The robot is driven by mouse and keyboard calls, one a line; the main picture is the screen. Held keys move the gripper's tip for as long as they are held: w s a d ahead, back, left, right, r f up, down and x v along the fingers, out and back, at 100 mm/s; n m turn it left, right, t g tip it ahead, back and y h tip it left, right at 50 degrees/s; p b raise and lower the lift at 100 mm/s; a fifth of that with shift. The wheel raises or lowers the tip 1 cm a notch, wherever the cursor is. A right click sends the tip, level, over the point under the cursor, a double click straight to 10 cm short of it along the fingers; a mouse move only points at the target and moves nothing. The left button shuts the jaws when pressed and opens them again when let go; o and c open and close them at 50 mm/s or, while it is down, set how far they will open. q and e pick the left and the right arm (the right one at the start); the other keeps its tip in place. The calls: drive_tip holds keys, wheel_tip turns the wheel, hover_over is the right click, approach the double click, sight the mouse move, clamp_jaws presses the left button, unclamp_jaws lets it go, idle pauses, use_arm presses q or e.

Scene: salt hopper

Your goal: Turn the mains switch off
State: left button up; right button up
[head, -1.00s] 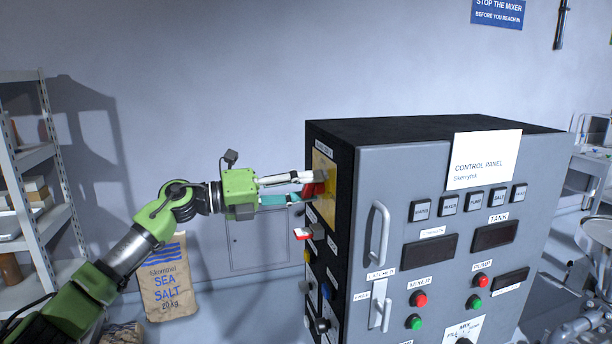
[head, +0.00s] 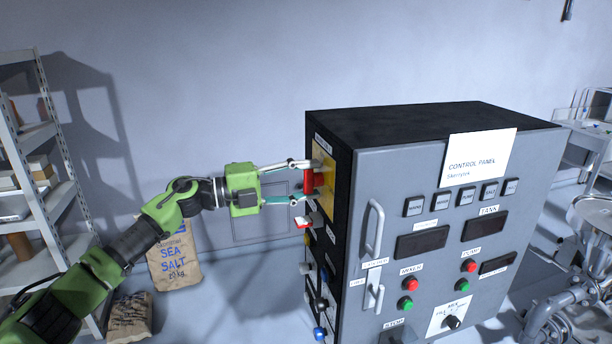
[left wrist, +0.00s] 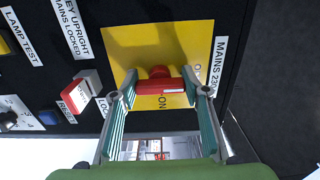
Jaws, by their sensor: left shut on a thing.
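The mains switch is a red handle (head: 308,183) on a yellow plate (head: 328,192) on the black side of the control panel. My left gripper (head: 311,179) is shut on the red handle, one finger above it and one below. In the left wrist view the handle (left wrist: 152,87) lies across between the fingertips, in front of the yellow plate (left wrist: 176,40). A "MAINS 230" label (left wrist: 217,62) runs along the plate's edge. Part of an "ON" mark shows beside the handle; another mark is partly covered. My right gripper is out of view.
The grey panel front (head: 385,165) has a handle, buttons and displays. A salt sack (head: 175,262) and shelves (head: 30,200) stand to the left.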

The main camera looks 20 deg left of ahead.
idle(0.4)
use_arm(q)
drive_tip(key=o, duration=1.1)
drive_tip(key=v, duration=1.2)
